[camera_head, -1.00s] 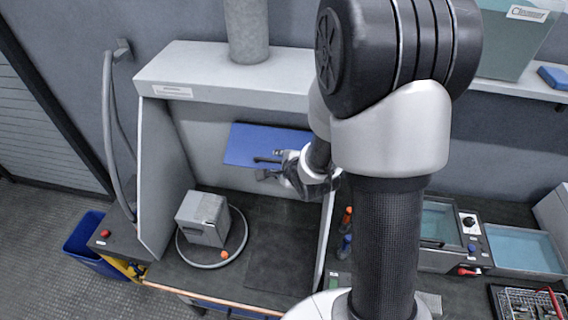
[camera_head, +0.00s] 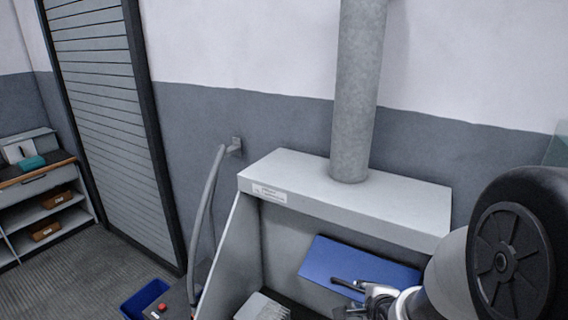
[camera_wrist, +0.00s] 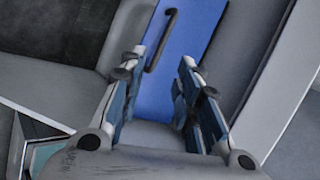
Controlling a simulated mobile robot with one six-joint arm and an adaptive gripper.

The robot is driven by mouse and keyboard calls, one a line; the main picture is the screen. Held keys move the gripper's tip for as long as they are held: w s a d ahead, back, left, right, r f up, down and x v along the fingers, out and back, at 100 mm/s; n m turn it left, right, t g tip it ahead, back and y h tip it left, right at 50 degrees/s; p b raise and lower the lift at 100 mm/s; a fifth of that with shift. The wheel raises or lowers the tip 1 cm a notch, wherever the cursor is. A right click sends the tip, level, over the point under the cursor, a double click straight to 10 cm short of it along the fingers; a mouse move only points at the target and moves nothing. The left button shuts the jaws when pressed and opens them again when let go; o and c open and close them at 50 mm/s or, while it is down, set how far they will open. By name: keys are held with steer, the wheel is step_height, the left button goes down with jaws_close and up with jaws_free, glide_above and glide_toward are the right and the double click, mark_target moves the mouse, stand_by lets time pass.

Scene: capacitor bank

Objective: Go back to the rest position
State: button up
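My gripper (camera_wrist: 158,85) shows in the wrist view with its two fingers spread apart and nothing between them. Beyond the fingers is a blue panel (camera_wrist: 188,38) with a dark hook-shaped item on it. In the head view, part of my gripper (camera_head: 352,298) shows low in the picture, in front of the blue panel (camera_head: 350,262) inside the grey hood. The fingers are small there and partly cut off by the lower edge. My arm fills the lower right of the head view.
The grey hood (camera_head: 330,195) has a side wall at left and a round duct (camera_head: 358,90) on top. A grey box (camera_head: 262,306) sits low inside. A hose (camera_head: 207,215), a blue bin (camera_head: 146,299), a shutter (camera_head: 108,110) and shelves (camera_head: 45,215) are to the left.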

steer(key=s+a+n+g+b, duration=0.2)
steer(key=s+a+n+b, duration=0.2)
steer(key=s+n+b, duration=0.3)
steer(key=s+a+f+n+g+b, duration=0.1)
steer(key=s+a+n+b, duration=0.3)
steer(key=s+n, duration=0.9)
steer(key=s+g+b, duration=0.1)
steer(key=s+b, duration=0.2)
steer(key=s, duration=0.1)
steer(key=shift+n+g+y, duration=0.3)
steer(key=shift+g+y, duration=0.1)
steer(key=shift+d+f, duration=0.1)
